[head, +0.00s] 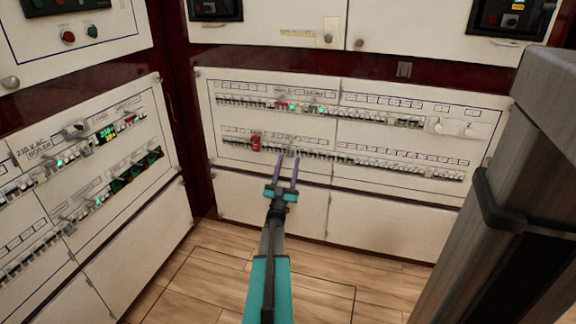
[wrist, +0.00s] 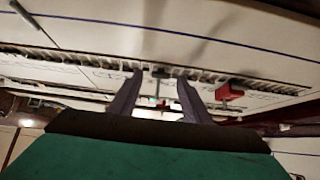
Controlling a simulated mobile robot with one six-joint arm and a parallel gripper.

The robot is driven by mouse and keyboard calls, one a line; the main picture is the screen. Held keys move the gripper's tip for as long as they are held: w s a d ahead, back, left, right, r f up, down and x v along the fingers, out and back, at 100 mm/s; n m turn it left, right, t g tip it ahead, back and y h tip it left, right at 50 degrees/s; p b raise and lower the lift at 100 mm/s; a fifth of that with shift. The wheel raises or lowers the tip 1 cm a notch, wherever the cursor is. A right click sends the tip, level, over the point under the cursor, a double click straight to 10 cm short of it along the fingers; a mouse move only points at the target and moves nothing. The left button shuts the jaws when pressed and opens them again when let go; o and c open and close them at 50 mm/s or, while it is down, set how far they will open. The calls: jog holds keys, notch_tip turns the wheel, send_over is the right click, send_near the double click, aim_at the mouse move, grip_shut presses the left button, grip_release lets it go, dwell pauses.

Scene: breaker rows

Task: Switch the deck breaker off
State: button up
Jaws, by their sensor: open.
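My gripper (head: 286,168) is open, its two purple-grey fingers pointing at the lower breaker row (head: 370,165) of the white panel. The fingertips are close to this row; I cannot tell whether they touch it. A grey lever (head: 291,151) stands out from the row by the fingertips. In the wrist view, my gripper (wrist: 160,82) has a small grey lever (wrist: 160,73) between and beyond its fingers. The labels above the breakers are too small to read, so I cannot tell which one is the deck breaker.
A red block (head: 255,142) sits on the lower row, left of my fingers; it shows to their right in the wrist view (wrist: 229,91). An upper breaker row (head: 350,115) runs above. Another panel (head: 90,180) stands at the left. Wooden floor (head: 215,260) lies below.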

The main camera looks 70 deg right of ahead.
jog(key=p+v, duration=0.3)
jog(key=v, duration=1)
jog(key=shift+a+f, duration=0.25)
dwell(0.4)
